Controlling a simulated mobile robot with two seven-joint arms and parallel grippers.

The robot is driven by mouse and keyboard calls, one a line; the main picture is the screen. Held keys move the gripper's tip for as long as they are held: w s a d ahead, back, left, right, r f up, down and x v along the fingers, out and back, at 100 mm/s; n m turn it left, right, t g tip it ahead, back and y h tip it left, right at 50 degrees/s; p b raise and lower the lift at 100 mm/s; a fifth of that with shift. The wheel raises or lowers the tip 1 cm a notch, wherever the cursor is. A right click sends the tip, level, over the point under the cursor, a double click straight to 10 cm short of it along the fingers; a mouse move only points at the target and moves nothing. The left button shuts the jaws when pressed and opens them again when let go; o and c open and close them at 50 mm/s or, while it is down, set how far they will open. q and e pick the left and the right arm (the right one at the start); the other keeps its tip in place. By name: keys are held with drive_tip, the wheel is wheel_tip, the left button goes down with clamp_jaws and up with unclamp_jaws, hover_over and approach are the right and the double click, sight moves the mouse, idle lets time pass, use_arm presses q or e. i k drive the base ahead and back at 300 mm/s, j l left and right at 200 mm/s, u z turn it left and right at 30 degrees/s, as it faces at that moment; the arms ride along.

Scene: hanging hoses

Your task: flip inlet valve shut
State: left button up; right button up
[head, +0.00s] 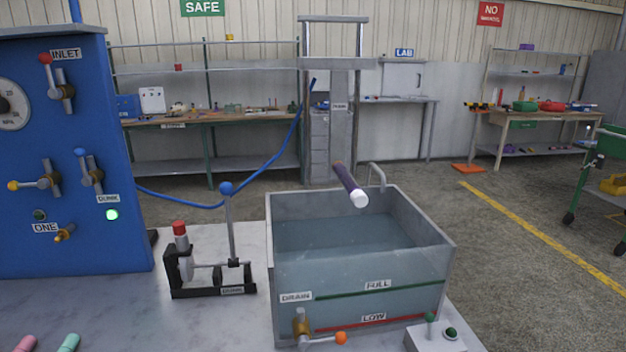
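The inlet valve (63,91) is on the upper part of the blue panel (100,140) at the left of the head view, by the INLET label (66,53). Its lever has a red ball (45,58) at the top end and stands nearly upright, leaning slightly left. I cannot tell from the lever alone whether the valve is open or shut. Neither of my grippers is in view.
Below are a yellow-knobbed valve (38,183) and a blue-knobbed valve (88,172). A lit green lamp (112,215) is near them. A black clamp stand (210,275) and a water tank (428,238) stand right of the panel. A blue hose (262,175) hangs behind.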

sight(46, 59)
drive_tip(key=u, duration=1.3)
drive_tip(key=i+j, duration=0.15)
drive_tip(key=j, duration=0.25)
drive_tip(key=i+j+u, duration=0.1)
drive_tip(key=j, duration=0.35)
drive_tip(key=i+j, duration=0.2)
drive_tip(key=j, duration=0.2)
drive_tip(key=i+j+u, duration=0.1)
drive_tip(key=j, duration=0.3)
